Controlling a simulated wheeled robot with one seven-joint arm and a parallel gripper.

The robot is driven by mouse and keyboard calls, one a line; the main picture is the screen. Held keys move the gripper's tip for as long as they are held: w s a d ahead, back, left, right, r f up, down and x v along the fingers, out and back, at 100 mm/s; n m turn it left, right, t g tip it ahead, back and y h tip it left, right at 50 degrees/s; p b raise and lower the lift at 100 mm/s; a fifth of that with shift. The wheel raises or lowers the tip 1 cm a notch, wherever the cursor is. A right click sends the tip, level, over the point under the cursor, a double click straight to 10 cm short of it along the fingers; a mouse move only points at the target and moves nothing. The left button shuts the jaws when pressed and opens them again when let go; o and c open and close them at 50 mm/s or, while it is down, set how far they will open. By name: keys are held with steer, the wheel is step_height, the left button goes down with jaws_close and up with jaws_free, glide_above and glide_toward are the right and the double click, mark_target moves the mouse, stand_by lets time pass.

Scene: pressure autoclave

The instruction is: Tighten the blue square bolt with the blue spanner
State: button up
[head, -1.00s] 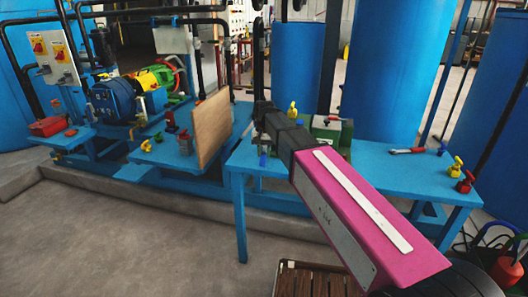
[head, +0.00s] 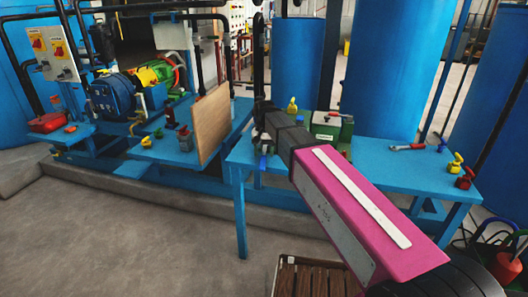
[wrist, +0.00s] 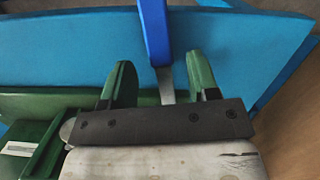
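In the wrist view, my gripper (wrist: 160,85) points at a blue tabletop with its two green fingers apart. A blue handle with a grey metal shank (wrist: 157,35), which looks like the blue spanner, runs between the fingers. The shank is nearer the right finger, and I see a gap to the left one. In the head view, a small blue piece (head: 263,163) shows at the table's left edge beneath my arm; I cannot tell whether it is the same tool. My fingers are hidden there behind the arm. I cannot make out the blue square bolt for certain.
The blue table (head: 375,172) also bears a green box (head: 327,126), a yellow valve (head: 292,107), a red-and-grey tool (head: 407,148) and yellow and red fittings (head: 455,163). A wooden board (head: 212,122) stands upright to the left. A wooden crate (head: 300,278) is on the floor.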

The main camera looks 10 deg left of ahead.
mark_target(263, 155)
steer(key=shift+r, duration=0.1)
step_height(263, 155, up, 10)
steer(key=w, duration=0.1)
steer(key=shift+w+r, duration=0.25)
stand_by(0.4)
steer(key=shift+t, duration=0.8)
steer(key=shift+s+a+f, duration=0.1)
steer(key=shift+s+f, duration=0.1)
steer(key=shift+f, duration=1.9)
steer(key=shift+s+d+f, duration=0.1)
steer(key=shift+s+f, duration=0.05)
steer(key=shift+f, duration=1.9)
steer(key=shift+s+a+f, duration=0.1)
steer(key=shift+s+f, duration=0.1)
steer(key=shift+f, duration=1.9)
jaws_close()
